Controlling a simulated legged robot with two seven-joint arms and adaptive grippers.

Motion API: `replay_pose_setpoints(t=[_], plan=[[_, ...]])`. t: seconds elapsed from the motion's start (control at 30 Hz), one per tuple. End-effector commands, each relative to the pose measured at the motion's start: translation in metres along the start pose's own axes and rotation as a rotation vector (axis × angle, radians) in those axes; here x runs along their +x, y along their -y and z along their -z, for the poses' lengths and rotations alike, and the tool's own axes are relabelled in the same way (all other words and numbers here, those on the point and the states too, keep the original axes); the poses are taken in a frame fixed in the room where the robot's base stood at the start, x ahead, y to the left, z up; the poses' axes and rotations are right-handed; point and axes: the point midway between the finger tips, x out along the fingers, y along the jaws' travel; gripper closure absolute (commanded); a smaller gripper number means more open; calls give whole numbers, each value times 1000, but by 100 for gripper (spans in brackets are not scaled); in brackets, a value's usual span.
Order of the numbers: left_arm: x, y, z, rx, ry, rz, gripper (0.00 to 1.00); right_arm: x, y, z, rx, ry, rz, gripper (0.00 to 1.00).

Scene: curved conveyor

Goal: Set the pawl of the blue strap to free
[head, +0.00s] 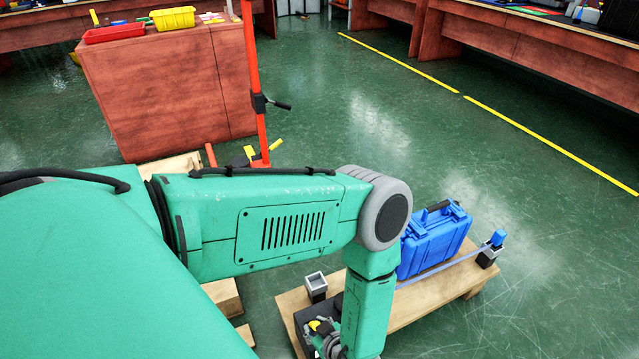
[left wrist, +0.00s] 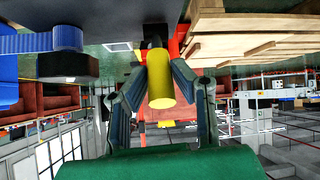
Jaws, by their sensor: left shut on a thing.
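The blue strap (head: 440,269) runs along the side of a blue case (head: 434,242) on a low wooden platform. It also shows at the upper left of the left wrist view (left wrist: 38,43), by a black block. My left gripper (head: 323,334) is low at the platform's near-left end, partly hidden by my own forearm. In the left wrist view my left gripper (left wrist: 160,76) is shut on a yellow cylindrical handle (left wrist: 161,88), its fingers on either side. I cannot make out the pawl itself or its setting. My right gripper is in neither view.
The wooden platform (head: 437,290) carries a small square post (head: 316,286) and a blue-topped post (head: 497,240). A red upright pole (head: 252,75) stands behind my arm. A wooden cabinet (head: 165,95) is at the back left. The green floor on the right is clear.

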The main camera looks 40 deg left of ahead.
Motion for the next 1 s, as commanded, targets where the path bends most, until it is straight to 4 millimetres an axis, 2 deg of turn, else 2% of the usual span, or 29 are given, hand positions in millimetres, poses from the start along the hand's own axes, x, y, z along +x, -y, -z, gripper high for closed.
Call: replay_pose_setpoints(t=[0.33,0.37,0.4,0.77,0.87,1.0], plan=[[1,0,1,-2,-4,-1,100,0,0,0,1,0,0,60],[1,0,1,-2,-4,-1,72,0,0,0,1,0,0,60],[1,0,1,-2,-4,-1,59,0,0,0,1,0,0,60],[-3,0,0,-1,-5,-1,59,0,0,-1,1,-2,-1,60],[-13,0,0,-2,-4,-1,59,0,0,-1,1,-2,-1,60],[-39,-1,0,-1,-3,-3,59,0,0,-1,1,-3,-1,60]])
